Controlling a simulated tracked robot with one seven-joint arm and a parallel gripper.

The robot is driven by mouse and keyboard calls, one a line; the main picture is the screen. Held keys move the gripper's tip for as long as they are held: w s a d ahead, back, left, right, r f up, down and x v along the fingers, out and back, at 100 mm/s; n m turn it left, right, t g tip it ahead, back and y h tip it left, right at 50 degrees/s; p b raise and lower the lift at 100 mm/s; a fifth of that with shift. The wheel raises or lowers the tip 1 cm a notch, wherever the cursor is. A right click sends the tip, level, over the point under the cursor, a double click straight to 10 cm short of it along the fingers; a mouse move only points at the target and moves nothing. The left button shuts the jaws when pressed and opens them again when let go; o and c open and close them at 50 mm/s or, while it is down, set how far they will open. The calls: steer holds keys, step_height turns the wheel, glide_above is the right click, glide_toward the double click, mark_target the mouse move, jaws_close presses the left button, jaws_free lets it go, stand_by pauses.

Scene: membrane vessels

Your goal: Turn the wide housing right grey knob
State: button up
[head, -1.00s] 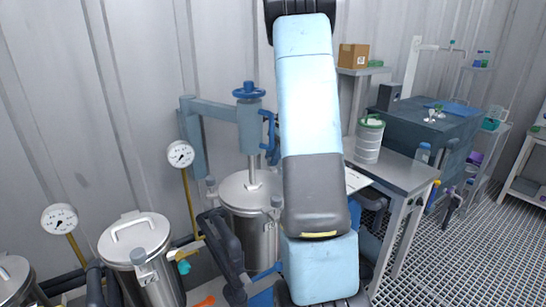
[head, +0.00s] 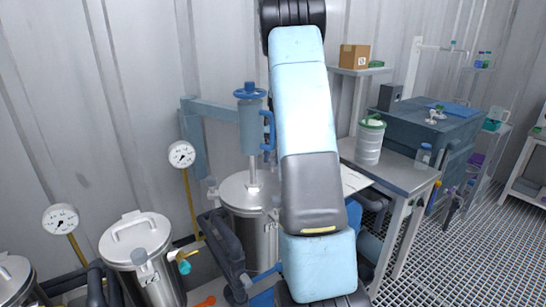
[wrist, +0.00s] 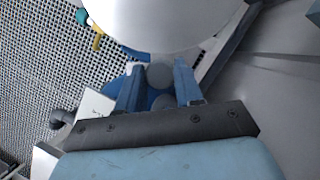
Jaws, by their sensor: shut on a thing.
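The wide steel housing (head: 248,227) with a round lid stands at the centre of the head view, beneath a blue press column (head: 251,120). My arm covers its right side, and my gripper is hidden there. In the wrist view, the two blue fingers of my gripper (wrist: 157,84) stand on either side of a round grey knob (wrist: 160,75), shut on it. Another dark round part shows just below the knob, between the fingers. A large pale rounded surface (wrist: 165,20) fills the top of the wrist view, right beyond the knob.
A smaller steel vessel (head: 136,245) with a handled lid and two gauges (head: 182,154) stand to the left. A metal table (head: 400,172) with a white canister (head: 370,142) is close on the right. Grated floor (head: 480,245) is open at far right.

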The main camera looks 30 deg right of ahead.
steer(key=shift+w+r+n, duration=0.1)
steer(key=shift+w+n, duration=0.05)
steer(key=shift+n, duration=0.15)
stand_by(0.4)
steer(key=o, duration=1)
steer(key=shift+o, duration=0.2)
steer(key=v, duration=1.3)
steer(key=shift+w+r, duration=0.2)
steer(key=shift+r, duration=0.05)
